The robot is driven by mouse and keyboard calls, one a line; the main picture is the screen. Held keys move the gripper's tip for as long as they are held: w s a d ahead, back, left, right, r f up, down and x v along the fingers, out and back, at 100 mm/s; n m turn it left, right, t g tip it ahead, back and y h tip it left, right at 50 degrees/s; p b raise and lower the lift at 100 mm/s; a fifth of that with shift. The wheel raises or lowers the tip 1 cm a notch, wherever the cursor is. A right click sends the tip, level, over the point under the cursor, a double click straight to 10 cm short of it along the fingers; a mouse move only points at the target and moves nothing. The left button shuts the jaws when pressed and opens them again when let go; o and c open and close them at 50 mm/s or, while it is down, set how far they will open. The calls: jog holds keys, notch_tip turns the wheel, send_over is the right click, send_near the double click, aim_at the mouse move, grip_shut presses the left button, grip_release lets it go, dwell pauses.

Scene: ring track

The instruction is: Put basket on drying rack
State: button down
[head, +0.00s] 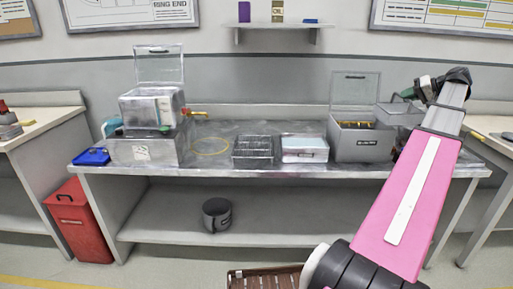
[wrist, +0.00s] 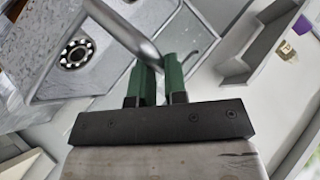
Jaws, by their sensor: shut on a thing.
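My gripper (head: 420,90) is over the right end of the metal bench. In the wrist view its green fingers (wrist: 161,75) are shut on the silver handle of the basket (head: 400,114). The grey basket hangs below the gripper, beside the right-hand box with the raised lid. In the wrist view the basket (wrist: 40,88) shows at the left, with a round bearing (wrist: 75,53) inside. A dark wire rack (head: 252,152), which looks like the drying rack, stands mid-bench with nothing visible on it. My arm hides part of the bench's right end.
A grey box with a raised lid (head: 362,143) stands just left of the basket. A white-topped tray (head: 304,149) lies between it and the rack. A lidded machine (head: 150,108), a yellow ring (head: 210,146) and a blue tray (head: 92,156) are further left. A wall shelf (head: 278,27) hangs above.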

jog(key=w+a+f+m+t+h, duration=0.1)
jog(key=w+a, duration=0.5)
jog(key=a, duration=1)
jog(key=w+a+f+m+t+h, duration=0.1)
jog(key=w+a+m+h, duration=0.3)
jog(key=a, duration=1.2)
jog(key=w+a+f+m+t+h, duration=0.1)
jog(key=w+a+m+h, duration=0.1)
jog(key=w+a, duration=0.8)
jog(key=a+m, duration=0.1)
jog(key=a, duration=0.5)
jog(key=shift+w+f+h, duration=0.15)
jog(key=shift+w+h, duration=0.1)
jog(key=shift+h, duration=0.15)
jog(key=shift+a, duration=0.1)
